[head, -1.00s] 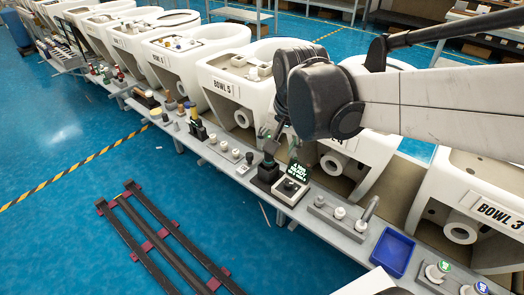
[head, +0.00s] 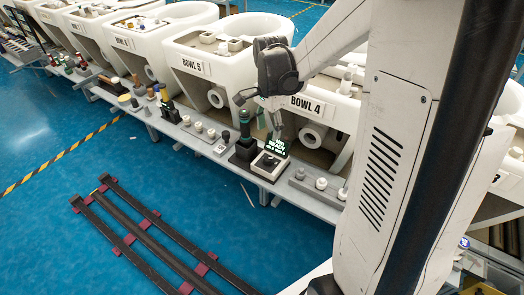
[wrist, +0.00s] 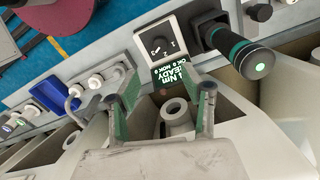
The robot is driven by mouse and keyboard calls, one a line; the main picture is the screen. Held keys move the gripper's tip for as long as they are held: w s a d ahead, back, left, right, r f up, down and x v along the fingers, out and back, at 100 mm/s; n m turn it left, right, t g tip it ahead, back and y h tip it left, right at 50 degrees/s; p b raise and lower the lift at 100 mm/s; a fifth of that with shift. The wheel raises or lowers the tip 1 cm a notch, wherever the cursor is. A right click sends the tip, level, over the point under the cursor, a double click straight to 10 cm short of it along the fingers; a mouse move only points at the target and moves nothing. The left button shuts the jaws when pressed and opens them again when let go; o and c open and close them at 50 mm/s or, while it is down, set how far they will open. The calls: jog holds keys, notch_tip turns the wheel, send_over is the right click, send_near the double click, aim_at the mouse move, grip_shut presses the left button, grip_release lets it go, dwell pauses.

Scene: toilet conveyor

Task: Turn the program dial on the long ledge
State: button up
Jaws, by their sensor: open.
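In the head view the dial box (head: 268,163) sits on the long ledge (head: 243,174). A black display (wrist: 176,76) with green text, including "READY", adjoins the dial. My gripper (wrist: 166,92) is open and empty, its fingers spread above the ledge, apart from the dial. In the head view my gripper (head: 269,117) hangs just above and behind the display. The dial's exact pointer direction is hard to read.
A black tool with a green ring (wrist: 244,57) stands in a holder beside the dial. White knobs (head: 321,183) and a blue tray (wrist: 55,96) are along the ledge. White toilet bowls (head: 225,45) line the back. The blue floor in front has a dark rail frame (head: 140,233).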

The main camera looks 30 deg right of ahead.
aim_at(268, 158)
notch_tip(268, 158, down, 13)
jog(key=b, duration=0.3)
jog(key=shift+r, duration=0.15)
grip_shut()
